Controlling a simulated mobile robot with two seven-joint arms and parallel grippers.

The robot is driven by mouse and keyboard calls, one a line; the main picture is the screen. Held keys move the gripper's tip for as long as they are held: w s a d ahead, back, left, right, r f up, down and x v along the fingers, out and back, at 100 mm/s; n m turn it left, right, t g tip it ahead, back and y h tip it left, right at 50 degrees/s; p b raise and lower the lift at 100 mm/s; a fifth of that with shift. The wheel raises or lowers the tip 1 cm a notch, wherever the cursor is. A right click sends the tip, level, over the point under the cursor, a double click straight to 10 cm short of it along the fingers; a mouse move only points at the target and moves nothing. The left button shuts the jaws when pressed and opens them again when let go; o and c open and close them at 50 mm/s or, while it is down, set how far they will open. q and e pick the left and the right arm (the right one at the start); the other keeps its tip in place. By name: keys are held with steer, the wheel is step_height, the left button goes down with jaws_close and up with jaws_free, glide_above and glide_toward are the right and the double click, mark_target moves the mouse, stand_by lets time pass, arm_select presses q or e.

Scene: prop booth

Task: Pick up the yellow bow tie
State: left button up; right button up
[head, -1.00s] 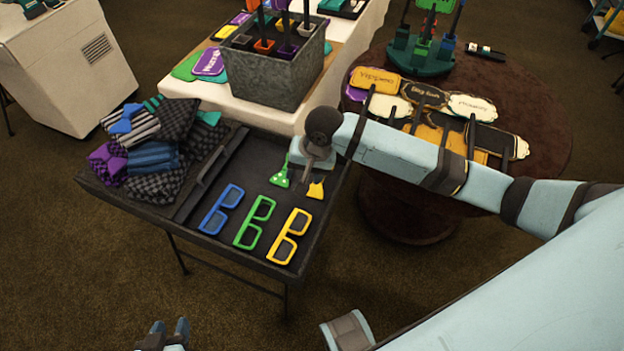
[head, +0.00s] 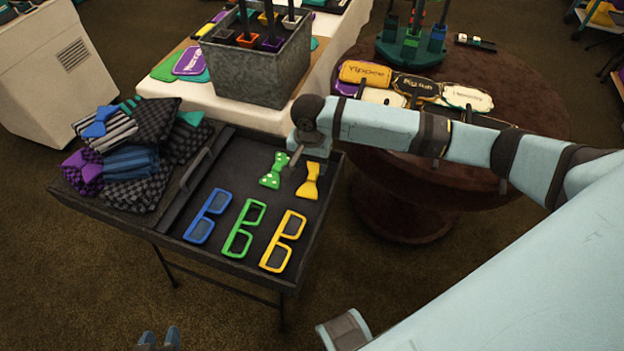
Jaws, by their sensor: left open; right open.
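The yellow bow tie (head: 308,182) lies on the dark tray table (head: 165,222), near its right edge. A green bow tie with white dots (head: 273,171) lies just left of it. My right gripper (head: 297,158) is open and empty, above the far right part of the tray, just beyond the two bow ties. Its fingers are small and partly hidden by the wrist. My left gripper (head: 158,341) is open and empty at the bottom edge, well in front of the tray, with only its fingertips showing.
Blue (head: 207,216), green (head: 244,228) and yellow glasses (head: 283,241) lie in front of the bow ties. Folded cloths (head: 130,160) and more bow ties fill the tray's left side. A metal bin (head: 255,62) stands behind; a round table (head: 400,185) with signs is at right.

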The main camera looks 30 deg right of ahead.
mark_target(312, 176)
steer(key=f, duration=0.1)
steer(key=f+b, duration=0.1)
steer(key=f, duration=0.3)
steer(key=shift+d, duration=0.3)
steer(key=c, duration=1)
steer(key=shift+o, duration=0.2)
